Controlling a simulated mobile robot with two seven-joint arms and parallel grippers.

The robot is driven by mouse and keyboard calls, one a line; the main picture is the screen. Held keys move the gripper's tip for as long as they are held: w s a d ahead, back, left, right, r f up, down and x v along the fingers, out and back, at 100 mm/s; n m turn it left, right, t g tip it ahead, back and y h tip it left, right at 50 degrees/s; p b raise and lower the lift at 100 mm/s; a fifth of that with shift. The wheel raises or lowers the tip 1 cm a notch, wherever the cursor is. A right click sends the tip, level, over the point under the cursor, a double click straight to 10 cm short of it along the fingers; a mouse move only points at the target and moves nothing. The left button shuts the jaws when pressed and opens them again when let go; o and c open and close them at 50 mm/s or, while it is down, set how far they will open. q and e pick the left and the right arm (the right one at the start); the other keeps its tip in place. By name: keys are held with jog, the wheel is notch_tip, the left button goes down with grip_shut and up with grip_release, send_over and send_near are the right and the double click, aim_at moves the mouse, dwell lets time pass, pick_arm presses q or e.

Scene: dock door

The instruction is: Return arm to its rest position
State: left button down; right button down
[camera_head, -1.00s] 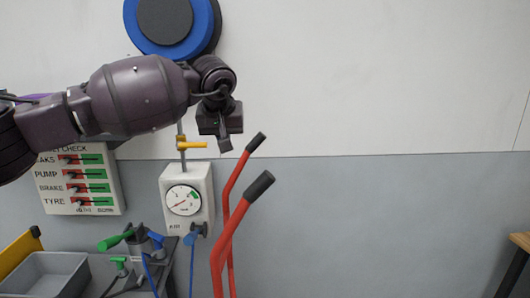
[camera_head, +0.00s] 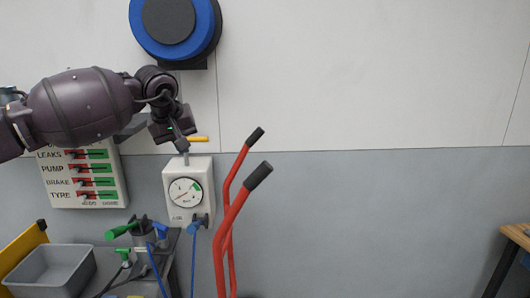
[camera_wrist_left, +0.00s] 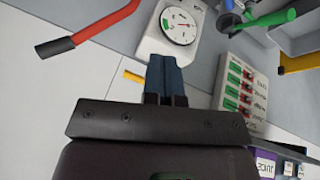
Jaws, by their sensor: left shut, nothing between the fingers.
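My left arm comes in from the left in the head view, raised in front of the wall. Its gripper (camera_head: 180,142) hangs just above the white gauge box (camera_head: 187,190), close to the yellow valve lever (camera_head: 198,139). In the left wrist view the gripper's fingers (camera_wrist_left: 166,75) are shut together with nothing between them. The gauge box also shows there (camera_wrist_left: 165,35), beyond the fingertips, and the yellow lever (camera_wrist_left: 133,76) is just left of them. My right gripper is in neither view.
A check panel (camera_head: 85,178) with several sliders is on the wall at left. A blue reel (camera_head: 175,22) is above. Red handles (camera_head: 230,215) with black grips stand right of the gauge. A grey bin (camera_head: 50,272) and a cart with green-handled tools (camera_head: 125,229) are below. The right wall is clear.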

pick_arm(q)
jog(key=s+d+f+n+g+h, duration=0.1)
jog(key=s+f+n+h, duration=0.45)
jog(key=f, duration=0.45)
jog(key=s+d+f+n+g+h, duration=0.1)
jog(key=s+d+f+n+h, duration=0.1)
jog(key=s+f+n+h, duration=0.45)
jog(key=s+a+f+n+t+y, duration=0.4)
jog(key=a+f+n, duration=0.55)
jog(key=n, duration=0.65)
jog(key=s+a+f+n+t+y, duration=0.2)
jog(key=s+a+f+n+t, duration=0.6)
jog(key=n, duration=0.8)
jog(key=s+a+f+n+g+y, duration=0.3)
jog(key=s+a+f+n+y, duration=0.15)
jog(key=s+a+n, duration=0.3)
jog(key=s+a+f+n+g+y, duration=0.25)
jog(key=s+a+f+n, duration=0.25)
jog(key=s+a+n, duration=0.25)
jog(key=d+f+n+t, duration=0.1)
jog(key=d+f+n, duration=0.2)
jog(key=d, duration=0.7)
jog(key=d+f+n+b, duration=0.1)
jog(key=d+f+n, duration=0.2)
jog(key=d, duration=0.8)
jog(key=shift+d+n+t, duration=0.3)
jog(key=shift+n+t, duration=0.05)
jog(key=shift+n, duration=0.75)
